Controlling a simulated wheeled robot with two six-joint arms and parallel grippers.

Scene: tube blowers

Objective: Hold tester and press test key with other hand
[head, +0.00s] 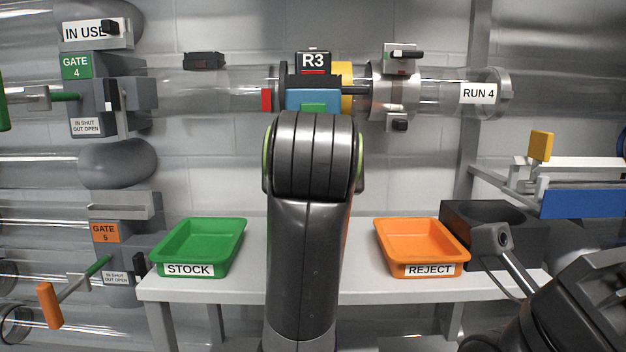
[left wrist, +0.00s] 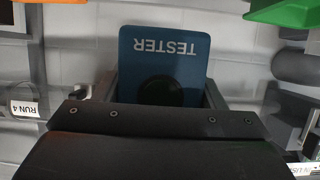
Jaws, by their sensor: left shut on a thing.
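In the left wrist view the left gripper (left wrist: 162,95) is shut on the tester (left wrist: 165,45), a blue plate with upside-down white lettering. A dark round shape shows on its lower part. In the head view a blue block with a green patch, apparently the tester (head: 296,98), shows just above my arm, in front of the tube run. I cannot tell whether the green patch is the test key. My right arm is at the lower right; its fingers are out of view.
A green STOCK tray (head: 200,225) and an orange REJECT tray (head: 418,226) sit on the grey shelf (head: 365,288). Gate levers (head: 48,305) stick out at left.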

